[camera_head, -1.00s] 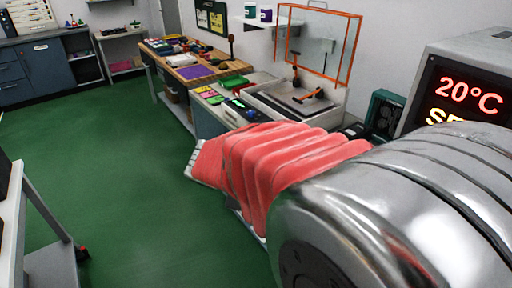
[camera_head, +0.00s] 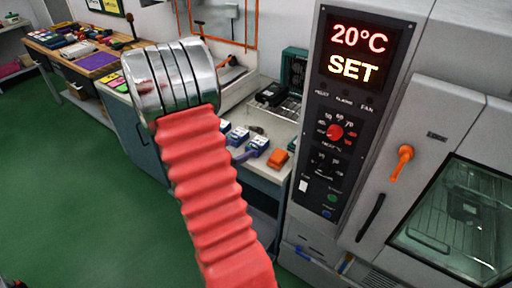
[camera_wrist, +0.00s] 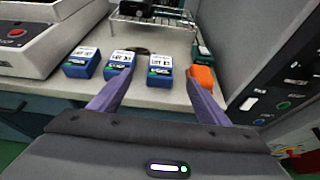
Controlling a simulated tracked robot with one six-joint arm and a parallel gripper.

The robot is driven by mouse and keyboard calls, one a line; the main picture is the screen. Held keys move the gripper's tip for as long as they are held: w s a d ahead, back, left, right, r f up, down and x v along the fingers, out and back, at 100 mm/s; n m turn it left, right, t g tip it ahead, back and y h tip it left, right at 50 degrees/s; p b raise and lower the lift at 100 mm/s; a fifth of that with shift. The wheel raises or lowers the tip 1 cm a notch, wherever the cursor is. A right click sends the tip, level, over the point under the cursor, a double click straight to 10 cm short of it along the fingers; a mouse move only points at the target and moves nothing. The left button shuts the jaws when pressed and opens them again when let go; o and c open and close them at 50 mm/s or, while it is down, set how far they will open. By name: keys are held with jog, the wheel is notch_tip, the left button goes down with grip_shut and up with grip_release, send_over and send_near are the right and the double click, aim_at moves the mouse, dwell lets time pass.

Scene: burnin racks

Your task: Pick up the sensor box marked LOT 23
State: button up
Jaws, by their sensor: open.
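Several small sensor boxes stand in a row on a light bench. In the wrist view three are blue with white labels: a left one (camera_wrist: 82,62), a middle one (camera_wrist: 119,64) and a right one (camera_wrist: 160,68). Their labels seem to bear LOT numbers, but I cannot read the digits surely. In the head view two blue boxes (camera_head: 237,135) (camera_head: 257,147) show beside my arm. My gripper (camera_wrist: 160,76) is open and empty, its purple fingers reaching toward the row. The left finger overlaps the middle box in the picture; contact cannot be told.
An orange box (camera_wrist: 203,76) and a green one (camera_wrist: 203,52) stand right of the row. A wire rack (camera_wrist: 155,20) with a black item is behind. A grey machine (camera_wrist: 35,38) is at left. The oven panel (camera_head: 352,110) rises close at right.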

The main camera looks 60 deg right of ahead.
aim_at(257, 144)
jog(key=shift+d+f, duration=0.25)
jog(key=shift+f, duration=0.05)
jog(key=shift+x, duration=4.25)
jog(key=shift+d, duration=0.1)
jog(key=shift+f+x, duration=0.15)
jog(key=shift+x, duration=1.1)
jog(key=shift+f+x, duration=0.15)
jog(key=shift+x, duration=1.15)
jog(key=shift+s, duration=0.15)
jog(key=c, duration=1.2)
